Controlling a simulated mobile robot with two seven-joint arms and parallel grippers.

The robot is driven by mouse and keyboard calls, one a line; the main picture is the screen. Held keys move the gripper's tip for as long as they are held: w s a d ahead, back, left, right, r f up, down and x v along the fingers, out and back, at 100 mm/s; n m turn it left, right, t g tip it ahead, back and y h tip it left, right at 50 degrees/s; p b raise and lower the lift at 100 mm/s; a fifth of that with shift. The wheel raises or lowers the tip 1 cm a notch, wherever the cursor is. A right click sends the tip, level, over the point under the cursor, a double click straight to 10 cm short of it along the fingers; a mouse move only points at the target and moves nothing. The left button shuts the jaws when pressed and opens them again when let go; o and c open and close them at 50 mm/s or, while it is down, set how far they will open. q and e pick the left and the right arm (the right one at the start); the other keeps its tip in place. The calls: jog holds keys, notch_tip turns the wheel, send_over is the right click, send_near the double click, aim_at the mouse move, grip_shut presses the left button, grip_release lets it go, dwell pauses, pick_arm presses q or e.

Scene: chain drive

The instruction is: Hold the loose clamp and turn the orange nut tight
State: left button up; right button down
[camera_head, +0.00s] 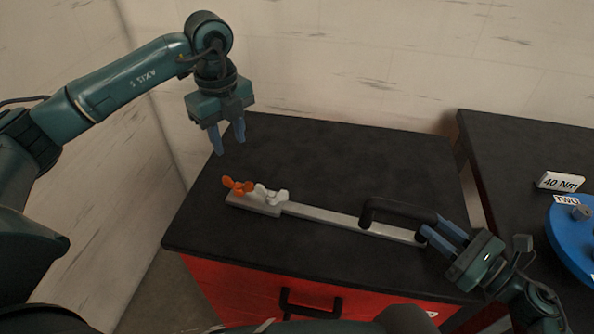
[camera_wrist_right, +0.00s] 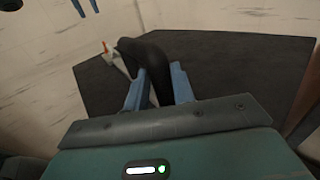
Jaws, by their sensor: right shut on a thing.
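The clamp is a long pale metal bar (camera_head: 325,216) lying across the dark top of the red cabinet, with a black handle (camera_head: 400,211) at its right end.
The red cabinet's dark top (camera_head: 320,150) is clear behind and in front of the clamp. A second dark table (camera_head: 510,150) on the right carries a "40 Nm" label block (camera_head: 559,181) and a blue round thing (camera_head: 570,235) near a "TWO" label. A pale wall stands behind.

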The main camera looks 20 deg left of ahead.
aim_at(239, 185)
pick_arm(q)
notch_tip(239, 185, down, 12)
jog(key=shift+r, duration=0.15)
jog(key=shift+c, duration=0.2)
